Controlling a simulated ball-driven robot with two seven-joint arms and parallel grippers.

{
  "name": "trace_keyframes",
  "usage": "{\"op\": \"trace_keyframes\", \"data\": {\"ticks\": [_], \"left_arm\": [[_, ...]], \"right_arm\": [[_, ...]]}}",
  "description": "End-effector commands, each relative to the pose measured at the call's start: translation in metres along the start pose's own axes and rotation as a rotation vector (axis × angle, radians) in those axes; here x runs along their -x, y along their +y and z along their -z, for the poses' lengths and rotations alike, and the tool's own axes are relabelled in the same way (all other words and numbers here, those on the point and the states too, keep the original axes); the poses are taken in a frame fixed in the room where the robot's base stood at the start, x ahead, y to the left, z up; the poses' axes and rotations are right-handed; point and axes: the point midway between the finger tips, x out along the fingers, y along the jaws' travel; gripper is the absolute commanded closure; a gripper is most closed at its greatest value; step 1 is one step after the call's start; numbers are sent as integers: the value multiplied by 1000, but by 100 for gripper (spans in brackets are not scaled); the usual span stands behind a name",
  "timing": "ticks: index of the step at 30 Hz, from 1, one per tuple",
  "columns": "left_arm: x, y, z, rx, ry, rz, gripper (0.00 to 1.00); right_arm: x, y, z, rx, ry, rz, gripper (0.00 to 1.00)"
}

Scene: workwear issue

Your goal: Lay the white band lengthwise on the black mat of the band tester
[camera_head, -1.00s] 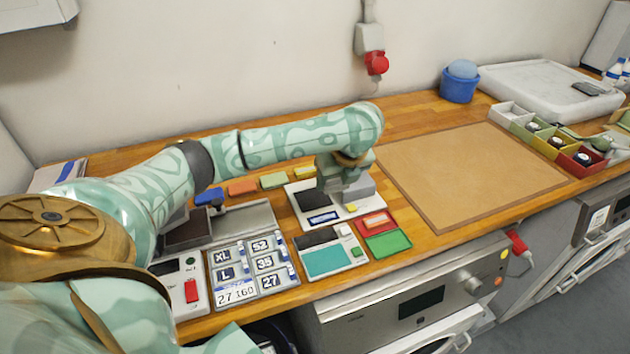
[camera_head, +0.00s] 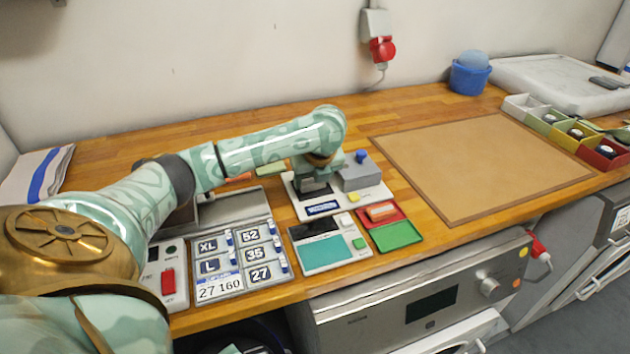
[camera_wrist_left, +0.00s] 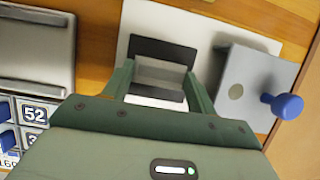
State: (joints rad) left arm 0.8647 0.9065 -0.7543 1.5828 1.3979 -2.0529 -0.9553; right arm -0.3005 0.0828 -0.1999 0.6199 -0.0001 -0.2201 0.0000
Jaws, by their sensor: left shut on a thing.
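The band tester (camera_head: 372,197) is a white plate with a grey block (camera_head: 360,172), a blue knob (camera_head: 361,156) and a blue label at its front. My left gripper (camera_head: 314,187) points down over its left part and hides most of the black mat there. In the left wrist view the black mat (camera_wrist_left: 166,50) shows beyond and in front of a pale strip, the white band (camera_wrist_left: 160,72), which spans between my finger pads. The gripper is shut on this band, at or just above the mat; I cannot tell whether they touch. My right gripper is out of view.
A number board (camera_head: 220,290) and a teal-screened device (camera_head: 325,250) stand in front. Red and green trays (camera_head: 398,236) lie at the front right. The grey block stands close beside my gripper. The brown board (camera_head: 480,165) to the right is clear.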

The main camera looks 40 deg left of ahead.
Motion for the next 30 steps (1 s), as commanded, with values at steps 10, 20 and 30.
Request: {"op": "trace_keyframes", "data": {"ticks": [10, 20, 30], "left_arm": [[0, 0, 0, 1, 0, 1, 29], [1, 0, 0, 1, 0, 2, 21], [72, 0, -4, 1, -2, 8, 21]], "right_arm": [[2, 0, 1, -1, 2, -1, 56], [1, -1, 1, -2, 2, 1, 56], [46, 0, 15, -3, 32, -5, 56]]}}
